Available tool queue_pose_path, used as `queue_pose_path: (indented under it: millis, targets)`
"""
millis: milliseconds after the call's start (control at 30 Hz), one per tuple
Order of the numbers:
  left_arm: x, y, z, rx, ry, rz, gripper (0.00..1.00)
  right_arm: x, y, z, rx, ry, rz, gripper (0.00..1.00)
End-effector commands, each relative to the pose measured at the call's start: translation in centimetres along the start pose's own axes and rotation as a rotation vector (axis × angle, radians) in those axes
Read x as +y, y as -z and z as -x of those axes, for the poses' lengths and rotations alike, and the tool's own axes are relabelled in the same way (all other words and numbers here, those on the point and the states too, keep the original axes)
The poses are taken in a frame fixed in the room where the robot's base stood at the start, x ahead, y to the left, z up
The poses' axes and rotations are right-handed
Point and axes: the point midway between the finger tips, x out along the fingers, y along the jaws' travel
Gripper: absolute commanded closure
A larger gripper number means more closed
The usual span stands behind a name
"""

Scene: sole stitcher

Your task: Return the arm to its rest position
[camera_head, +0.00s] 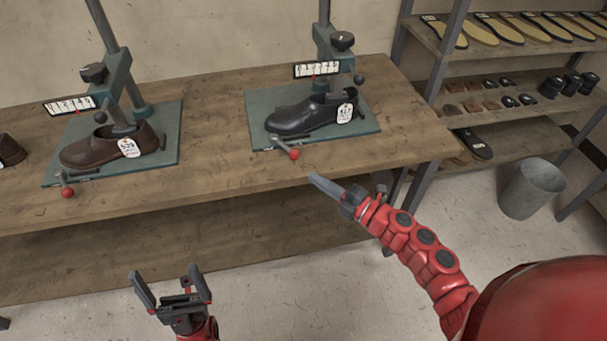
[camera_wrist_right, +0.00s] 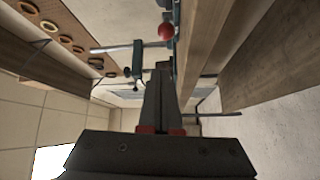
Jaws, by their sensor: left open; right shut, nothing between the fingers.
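My right arm (camera_head: 425,255) reaches in from the lower right in the head view. Its gripper (camera_head: 314,179) is shut and empty, just off the front edge of the workbench (camera_head: 215,185). In the right wrist view its closed fingers (camera_wrist_right: 161,75) point toward a red ball knob (camera_wrist_right: 166,31) and touch nothing that I can see. My left gripper (camera_head: 170,280) is open and empty at the lower left, in front of the bench and over the floor.
On the bench, one press (camera_head: 255,104) holds a black shoe (camera_head: 300,117) and another (camera_head: 168,122) a brown shoe (camera_head: 105,150). Each has a red-knobbed lever. A shelf (camera_head: 500,45) of soles and a metal bucket (camera_head: 532,188) stand at right. Floor in front is clear.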

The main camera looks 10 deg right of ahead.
Motion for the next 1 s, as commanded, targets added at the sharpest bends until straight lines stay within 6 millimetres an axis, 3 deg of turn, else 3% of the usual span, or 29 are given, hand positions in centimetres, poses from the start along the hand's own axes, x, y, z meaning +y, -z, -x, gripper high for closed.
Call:
queue_pose_path:
  millis: [700, 767, 867, 1000]
  targets:
    - [0.0, 0.0, -0.2, 0.000, 0.000, 0.000, 0.00, 0.1, 0.4, 0.7, 0.016, -0.011, -0.019, 1.00]
    - [0.0, 0.1, -0.6, 0.000, 0.000, 0.000, 0.00, 0.4, 1.6, 0.7, 0.048, -0.039, -0.061, 1.00]
    - [-0.1, 0.3, -1.6, 0.000, 0.000, 0.000, 0.00, 1.6, 5.1, 1.0, 0.148, -0.143, -0.197, 1.00]
    - [-0.2, 0.6, -3.4, 0.000, 0.000, 0.000, 0.00, 6.1, 11.4, 3.4, 0.352, -0.418, -0.435, 1.00]
